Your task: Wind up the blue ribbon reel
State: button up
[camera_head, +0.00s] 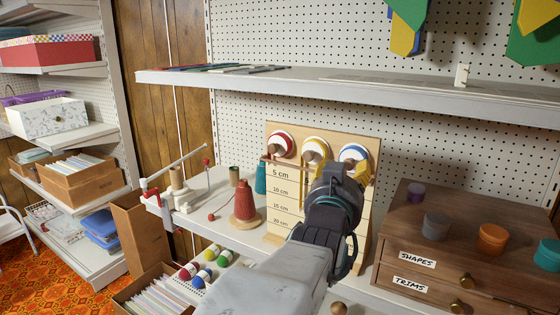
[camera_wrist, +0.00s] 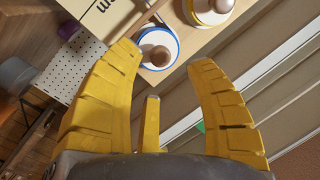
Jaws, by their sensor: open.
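The blue ribbon reel (camera_head: 354,153) is the rightmost of three reels on an upright wooden board (camera_head: 283,208) marked in centimetres. In the wrist view the blue-rimmed reel (camera_wrist: 158,48) has a white face and a brown centre knob, and lies beyond and between my fingertips. My gripper (camera_head: 362,172) is in front of the board, just below and right of the blue reel, and partly hides that side. In the wrist view its yellow fingers (camera_wrist: 163,65) are spread with nothing between them. Whether any blue ribbon hangs down is hidden by my arm.
A red reel (camera_head: 281,143) and a yellow reel (camera_head: 315,149) sit left of the blue one. A red thread cone (camera_head: 243,202) stands left of the board. A wooden drawer cabinet (camera_head: 430,259) with small pots stands close on the right. A shelf (camera_head: 330,88) runs above.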

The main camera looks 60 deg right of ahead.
aim_at(349, 165)
jog(key=shift+w+d+p, duration=0.25)
jog(key=shift+d+p, duration=0.05)
jog(key=shift+d, duration=0.95)
jog(key=shift+w+d+p, duration=0.2)
jog(key=shift+d+p, duration=0.05)
jog(key=shift+d, duration=0.95)
jog(key=shift+c, duration=0.3)
grip_shut()
